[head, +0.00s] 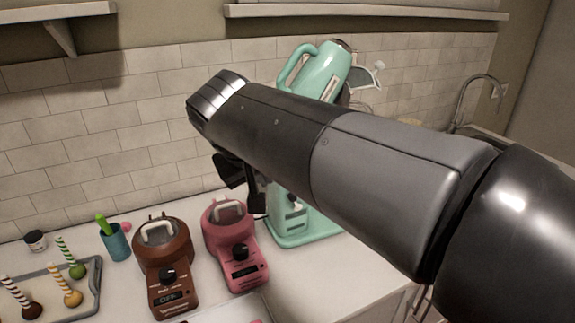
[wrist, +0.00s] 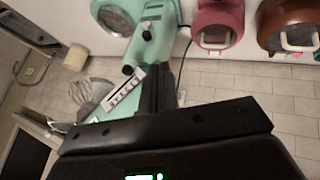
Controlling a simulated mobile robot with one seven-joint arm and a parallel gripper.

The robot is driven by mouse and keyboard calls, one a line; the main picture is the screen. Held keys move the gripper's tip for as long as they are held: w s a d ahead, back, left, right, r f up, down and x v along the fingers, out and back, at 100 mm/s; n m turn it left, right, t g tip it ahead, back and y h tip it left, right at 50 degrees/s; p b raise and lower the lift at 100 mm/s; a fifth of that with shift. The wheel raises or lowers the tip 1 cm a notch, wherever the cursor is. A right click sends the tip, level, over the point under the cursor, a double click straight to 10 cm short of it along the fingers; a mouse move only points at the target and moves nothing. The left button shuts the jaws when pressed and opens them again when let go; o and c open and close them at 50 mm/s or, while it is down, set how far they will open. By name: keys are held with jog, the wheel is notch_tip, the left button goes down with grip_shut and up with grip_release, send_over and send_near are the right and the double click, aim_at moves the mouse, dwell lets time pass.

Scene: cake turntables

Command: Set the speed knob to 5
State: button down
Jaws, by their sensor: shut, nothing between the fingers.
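A mint-green appliance with a tilted, handled upper body (head: 322,70) stands behind my arm. Its lower part (head: 290,236) shows below the arm. In the wrist view its mint body (wrist: 155,25) carries a white marked strip (wrist: 122,92) and a small black knob (wrist: 128,69) by the strip's end. I cannot read the strip's marks or the setting. My gripper (wrist: 160,72) is shut and empty, with its fingers just right of the strip in that view. Whether they touch the appliance is unclear. In the head view my arm hides much of the appliance, and the gripper (head: 256,190) is partly hidden.
A brown device (head: 165,245) and a pink device (head: 232,235), each with a black dial, stand left of the mint appliance. A teal cup (head: 116,243) and a tray (head: 93,285) of cake pops lie further left. A tiled wall is close behind.

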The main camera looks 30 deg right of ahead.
jog(key=shift+h, duration=0.7)
jog(key=w+r, duration=0.3)
jog(key=shift+d+f, duration=0.1)
jog(key=shift+f, duration=0.05)
jog(key=w+d+f, duration=0.4)
jog(key=d+f, duration=0.3)
jog(key=d, duration=0.1)
jog(key=shift+w+d, duration=0.2)
jog(key=shift+w, duration=0.2)
